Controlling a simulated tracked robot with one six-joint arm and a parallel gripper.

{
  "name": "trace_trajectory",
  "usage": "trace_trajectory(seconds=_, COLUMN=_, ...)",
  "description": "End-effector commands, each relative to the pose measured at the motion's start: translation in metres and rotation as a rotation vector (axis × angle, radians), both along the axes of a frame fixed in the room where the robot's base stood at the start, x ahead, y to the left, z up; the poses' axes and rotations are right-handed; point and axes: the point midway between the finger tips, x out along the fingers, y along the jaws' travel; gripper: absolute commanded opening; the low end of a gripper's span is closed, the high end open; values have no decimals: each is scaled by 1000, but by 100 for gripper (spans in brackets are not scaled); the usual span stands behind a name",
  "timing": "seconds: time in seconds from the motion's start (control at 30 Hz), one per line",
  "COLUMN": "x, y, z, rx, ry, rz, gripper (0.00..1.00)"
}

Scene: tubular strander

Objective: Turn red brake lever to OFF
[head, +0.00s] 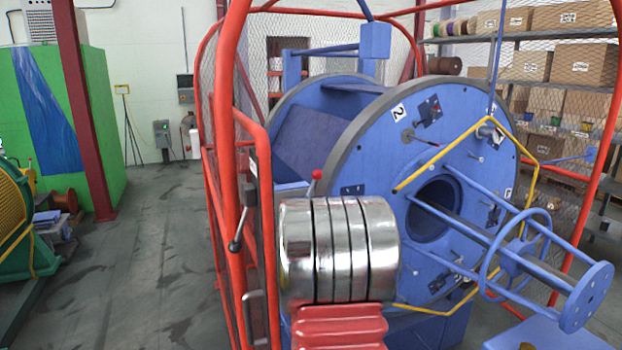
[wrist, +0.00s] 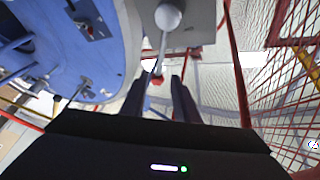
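The red brake lever shows in the wrist view as a pale rod with a red knob (wrist: 157,80) at its end and a round silver hub (wrist: 168,17) at the other. In the head view its red knob (head: 317,174) stands in front of the blue strander; the lower part of the lever is hidden. My gripper (wrist: 160,84) is open in the wrist view, its two dark fingers apart. The red knob shows in the gap near the fingertips; I cannot tell whether it is between them or beyond, and I see no contact.
A red tubular guard frame (head: 230,130) with mesh surrounds the blue strander drum (head: 465,115). Red mesh fencing (wrist: 290,85) is close at the right in the wrist view. A yellow bar (head: 430,165) crosses the drum face. The grey floor (head: 130,270) at left is clear.

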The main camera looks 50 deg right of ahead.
Motion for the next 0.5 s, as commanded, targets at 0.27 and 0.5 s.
trace_trajectory(seconds=0.27, x=18, y=-24, z=11, rx=-2, ry=-1, rz=-1, gripper=28)
trace_trajectory(seconds=0.5, x=36, y=-49, z=22, rx=-1, ry=0, rz=-2, gripper=28)
